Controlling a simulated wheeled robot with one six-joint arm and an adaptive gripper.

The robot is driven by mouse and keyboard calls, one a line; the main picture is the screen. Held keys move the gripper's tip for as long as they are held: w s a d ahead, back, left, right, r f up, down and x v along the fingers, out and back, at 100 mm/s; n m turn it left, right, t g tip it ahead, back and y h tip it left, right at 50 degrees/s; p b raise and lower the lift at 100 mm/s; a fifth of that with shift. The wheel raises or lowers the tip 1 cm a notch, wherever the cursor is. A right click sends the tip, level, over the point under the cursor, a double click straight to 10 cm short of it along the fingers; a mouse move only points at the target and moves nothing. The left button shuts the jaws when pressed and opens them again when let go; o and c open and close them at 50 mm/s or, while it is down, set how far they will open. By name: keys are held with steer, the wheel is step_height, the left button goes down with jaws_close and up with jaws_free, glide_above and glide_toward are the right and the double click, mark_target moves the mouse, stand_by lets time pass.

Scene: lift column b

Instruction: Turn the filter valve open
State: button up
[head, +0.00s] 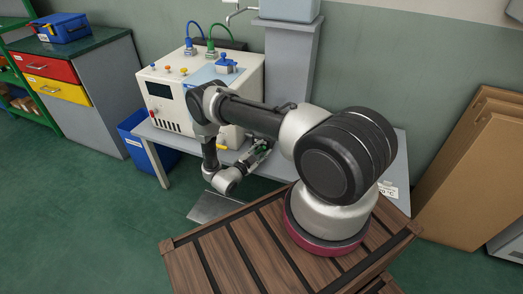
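A white machine (174,114) stands on a grey bench, with a dark display and coloured knobs. A blue knob-like fitting (226,66) sits on its top. A small yellow lever-like part (222,147) shows low at the machine's front right, just left of my gripper. I cannot tell for certain which part is the filter valve, nor its setting. My gripper (255,153) is beyond my arm, low in front of the machine's right side, at about bench height. It is small and partly hidden by my arm, so its opening and any contact are unclear.
A blue and a green hose (210,47) rise from the machine's top. A grey column (290,65) stands to its right. A blue bin (150,140) is under the bench (178,142). A drawer cabinet (95,75) is at left; cardboard sheets (475,170) lean at right.

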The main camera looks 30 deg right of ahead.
steer(key=shift+d, duration=0.1)
jaws_close()
steer(key=shift+f+m, duration=0.1)
steer(key=shift+m, duration=0.3)
steer(key=m, duration=0.2)
steer(key=f+m+y, duration=0.1)
steer(key=m, duration=0.1)
steer(key=shift+s+d, duration=0.3)
steer(key=shift+s, duration=0.1)
steer(key=shift+s+d+f+m+y, duration=0.1)
steer(key=shift+f+m+y, duration=0.35)
steer(key=shift+m, duration=0.65)
steer(key=shift+s+f+m+y, duration=0.1)
steer(key=shift+f+m+y, duration=0.3)
steer(key=shift+m, duration=0.7)
steer(key=shift+w, duration=0.1)
jaws_free()
